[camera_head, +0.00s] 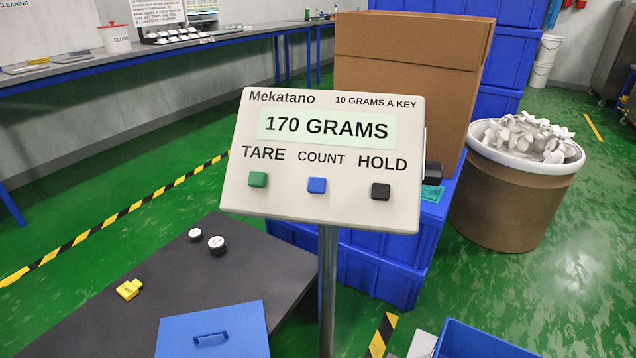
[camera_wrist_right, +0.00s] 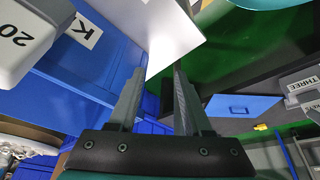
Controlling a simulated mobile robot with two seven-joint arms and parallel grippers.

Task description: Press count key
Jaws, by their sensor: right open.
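The white display panel (camera_head: 320,205) faces me on a grey post in the middle of the head view. It reads 170 GRAMS. The blue count key (camera_head: 317,185) sits under the word COUNT, between the green tare key (camera_head: 257,179) and the black hold key (camera_head: 380,191). Nothing covers the three keys. My right gripper (camera_wrist_right: 160,70) is open and empty in the right wrist view, with a pale flat surface beyond its fingertips. A black and teal part shows at the panel's right edge in the head view; I cannot tell whether it is my gripper. My left gripper is out of view.
A cardboard box (camera_head: 405,100) and blue crates (camera_head: 385,265) stand behind the panel. A drum (camera_head: 510,200) of pale pieces stands right. A dark platform (camera_head: 170,270) with a yellow block (camera_head: 129,290) and a blue lid (camera_head: 213,332) lies lower left.

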